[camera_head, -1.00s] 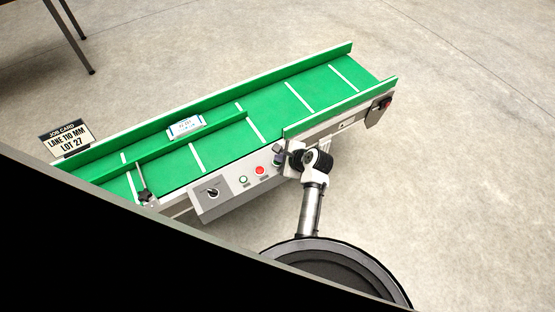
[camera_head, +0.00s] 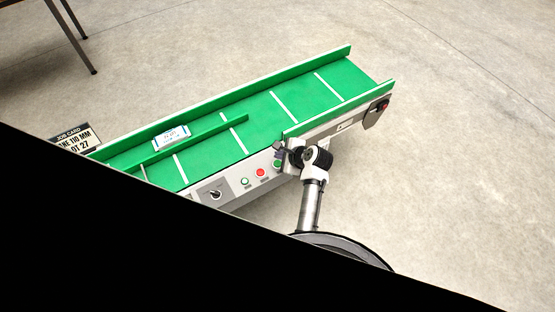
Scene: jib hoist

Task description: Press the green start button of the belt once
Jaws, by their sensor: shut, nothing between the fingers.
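The control panel (camera_head: 231,189) is on the near side of the green belt (camera_head: 255,120). It carries a solid green button (camera_head: 277,164), a red button (camera_head: 260,172), a pale green-ringed button (camera_head: 245,181) and a dark knob (camera_head: 216,195). Their labels are too small to read. My gripper (camera_head: 281,149) is shut and empty, at the panel's right end, close beside the solid green button and partly in front of it. I cannot tell whether it touches the button. A white labelled packet (camera_head: 171,136) lies on the belt behind the divider rail (camera_head: 207,138).
A job card sign (camera_head: 76,139) stands at the belt's left end, partly hidden. A large black shape covers the lower left and the belt's near end. A red switch (camera_head: 383,105) is at the belt's right end. Table legs (camera_head: 76,40) stand at upper left. Floor at right is clear.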

